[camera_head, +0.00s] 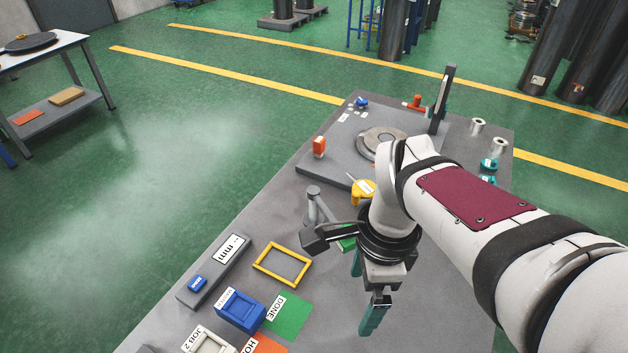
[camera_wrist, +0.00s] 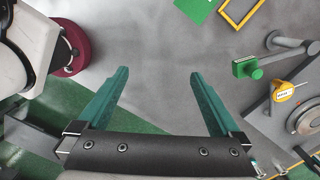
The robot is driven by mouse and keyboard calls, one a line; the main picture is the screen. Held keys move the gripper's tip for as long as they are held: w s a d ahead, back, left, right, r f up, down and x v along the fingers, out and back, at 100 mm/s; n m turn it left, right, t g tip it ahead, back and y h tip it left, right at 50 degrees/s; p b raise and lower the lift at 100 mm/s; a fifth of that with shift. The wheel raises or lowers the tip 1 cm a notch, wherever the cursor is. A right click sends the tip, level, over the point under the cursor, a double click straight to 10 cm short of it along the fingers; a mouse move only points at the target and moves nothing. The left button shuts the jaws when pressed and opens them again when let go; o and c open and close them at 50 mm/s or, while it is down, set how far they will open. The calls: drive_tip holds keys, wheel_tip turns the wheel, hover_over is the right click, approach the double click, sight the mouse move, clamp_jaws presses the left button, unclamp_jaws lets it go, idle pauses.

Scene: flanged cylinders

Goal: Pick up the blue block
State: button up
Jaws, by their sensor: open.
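A blue box-like block (camera_head: 241,311) with a recessed top and a white label sits near the front of the grey table. A smaller blue piece (camera_head: 197,283) lies on a long grey bar to its left, and another small blue item (camera_head: 362,102) is at the far end. I cannot tell which one is the task's block. My gripper (camera_head: 365,290) hangs over the table to the right of the blue box, apart from it. In the wrist view its teal fingers (camera_wrist: 160,76) are spread with nothing between them. No blue block shows in the wrist view.
A yellow frame (camera_head: 282,265) and a green DONE mat (camera_head: 289,317) lie near the blue box. A post with a green block (camera_wrist: 248,68) and a yellow tagged item (camera_head: 363,190) stand near my wrist. A raised plate (camera_head: 330,165) with a ring lies behind.

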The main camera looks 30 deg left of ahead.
drive_tip(key=a+f+m, duration=0.2)
drive_tip(key=a, duration=0.8)
drive_tip(key=m, duration=0.4)
hover_over(239, 308)
wheel_tip(239, 308, down, 5)
drive_tip(key=shift+t+h, duration=0.3)
wheel_tip(239, 308, down, 16)
drive_tip(key=shift+r, duration=0.1)
clamp_jaws()
